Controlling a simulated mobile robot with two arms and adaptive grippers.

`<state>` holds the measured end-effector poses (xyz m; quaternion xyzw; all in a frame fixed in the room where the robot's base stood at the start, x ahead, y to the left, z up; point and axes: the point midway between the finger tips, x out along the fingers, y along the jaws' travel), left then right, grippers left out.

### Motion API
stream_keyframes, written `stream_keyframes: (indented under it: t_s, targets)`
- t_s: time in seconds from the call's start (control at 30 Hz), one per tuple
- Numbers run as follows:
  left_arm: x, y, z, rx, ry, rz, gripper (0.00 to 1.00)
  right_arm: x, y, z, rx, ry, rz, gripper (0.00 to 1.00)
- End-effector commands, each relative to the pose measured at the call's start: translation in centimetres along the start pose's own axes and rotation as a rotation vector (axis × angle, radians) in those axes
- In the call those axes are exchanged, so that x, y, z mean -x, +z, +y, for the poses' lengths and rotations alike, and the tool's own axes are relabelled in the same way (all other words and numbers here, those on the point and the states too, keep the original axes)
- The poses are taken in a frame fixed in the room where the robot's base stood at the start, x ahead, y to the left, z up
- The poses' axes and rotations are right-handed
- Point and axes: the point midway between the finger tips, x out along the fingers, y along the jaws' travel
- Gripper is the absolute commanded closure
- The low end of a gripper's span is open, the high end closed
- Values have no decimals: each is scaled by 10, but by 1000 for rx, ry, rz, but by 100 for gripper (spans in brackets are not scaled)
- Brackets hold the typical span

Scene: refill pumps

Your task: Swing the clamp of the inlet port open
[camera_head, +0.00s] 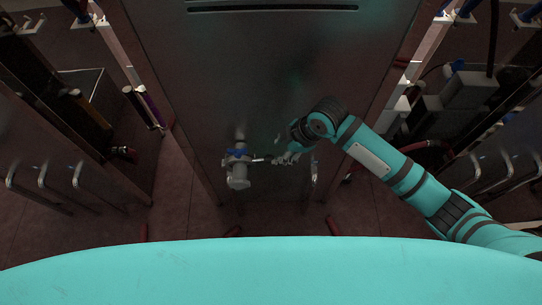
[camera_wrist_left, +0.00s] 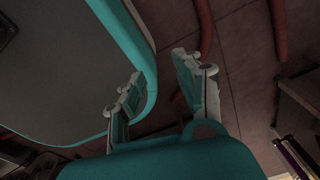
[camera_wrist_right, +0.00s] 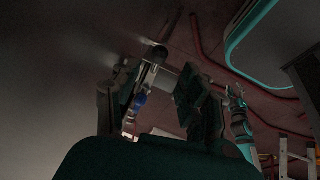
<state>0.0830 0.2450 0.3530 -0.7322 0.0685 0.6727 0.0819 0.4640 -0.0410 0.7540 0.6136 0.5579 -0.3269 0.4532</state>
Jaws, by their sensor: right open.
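The inlet port (camera_head: 238,178) is a grey metal fitting low on the front of the dark metal cabinet, with a blue clamp part (camera_head: 238,153) across its top. A thin bar (camera_head: 260,160) reaches from the port toward my right gripper (camera_head: 283,158), which is just to its right. In the right wrist view the open fingers stand either side of a pale metal piece (camera_wrist_right: 150,66) and the blue part (camera_wrist_right: 141,98); contact cannot be told in the dim light. My left gripper (camera_wrist_left: 162,88) is open and empty, away from the port.
The cabinet front (camera_head: 300,70) fills the middle of the head view. Dark side cabinets with curved handles (camera_head: 43,176) stand left and right. Red hoses (camera_wrist_right: 235,80) lie on the tiled floor. My teal base is close in front.

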Motion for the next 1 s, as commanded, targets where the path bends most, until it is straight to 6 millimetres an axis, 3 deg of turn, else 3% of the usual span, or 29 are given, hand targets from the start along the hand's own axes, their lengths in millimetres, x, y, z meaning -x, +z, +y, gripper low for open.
stream_keyframes:
  t_s: [0.1, 0.33, 0.5, 0.8, 1.0]
  targets:
    - [-3, -3, 10, 2, 12, 4, 65, -28, -1, -1, -2, -2, 1, 56]
    - [-5, -6, 18, -2, 21, 11, 65, -64, 0, 0, -2, 0, 1, 56]
    - [-6, -6, 15, -3, 18, 11, 65, -75, 0, 0, -1, 1, 0, 56]
    - [-6, -5, 9, -2, 11, 9, 65, -77, 0, 0, -1, 2, 0, 56]
    - [-6, -5, 8, 0, 10, 9, 65, -77, 0, 0, -1, 2, 0, 82]
